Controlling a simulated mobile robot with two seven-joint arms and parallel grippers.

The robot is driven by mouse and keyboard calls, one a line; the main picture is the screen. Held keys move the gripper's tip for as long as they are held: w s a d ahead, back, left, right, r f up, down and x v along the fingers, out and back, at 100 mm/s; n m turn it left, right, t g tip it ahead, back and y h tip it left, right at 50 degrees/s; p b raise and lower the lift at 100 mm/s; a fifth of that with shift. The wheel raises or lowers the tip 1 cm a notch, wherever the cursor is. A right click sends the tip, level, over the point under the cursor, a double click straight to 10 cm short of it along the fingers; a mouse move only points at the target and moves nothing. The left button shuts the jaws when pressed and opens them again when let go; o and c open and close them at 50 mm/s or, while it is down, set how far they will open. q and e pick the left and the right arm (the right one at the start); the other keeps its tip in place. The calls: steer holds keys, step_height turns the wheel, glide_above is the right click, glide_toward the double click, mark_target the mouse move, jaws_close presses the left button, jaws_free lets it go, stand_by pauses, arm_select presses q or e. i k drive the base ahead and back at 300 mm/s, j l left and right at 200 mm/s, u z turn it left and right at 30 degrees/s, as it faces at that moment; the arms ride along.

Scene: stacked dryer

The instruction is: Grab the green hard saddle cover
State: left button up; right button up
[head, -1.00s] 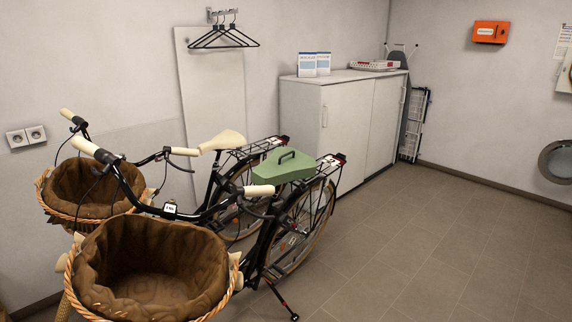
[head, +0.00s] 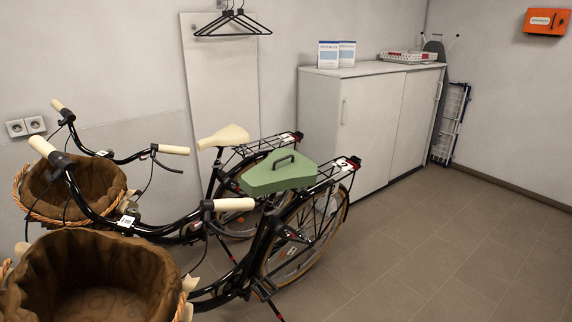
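The green hard saddle cover (head: 278,176) sits over the saddle position of the nearer bicycle, with a dark handle on its top. It lies roughly level, and the saddle under it is hidden. The nearer black bicycle (head: 165,231) has cream grips and a rear rack. Neither of my grippers shows in the head view.
A second bicycle with a bare cream saddle (head: 224,137) stands behind. Wicker baskets with brown liners (head: 92,280) fill the lower left. A white cabinet (head: 372,125) stands against the back wall. The tiled floor (head: 450,240) at the right is clear.

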mark_target(284, 169)
steer(key=i+l, duration=0.2)
steer(key=l, duration=0.15)
steer(key=i+l+u, duration=0.15)
steer(key=i+l, duration=0.2)
steer(key=l, duration=0.3)
steer(key=u, duration=0.05)
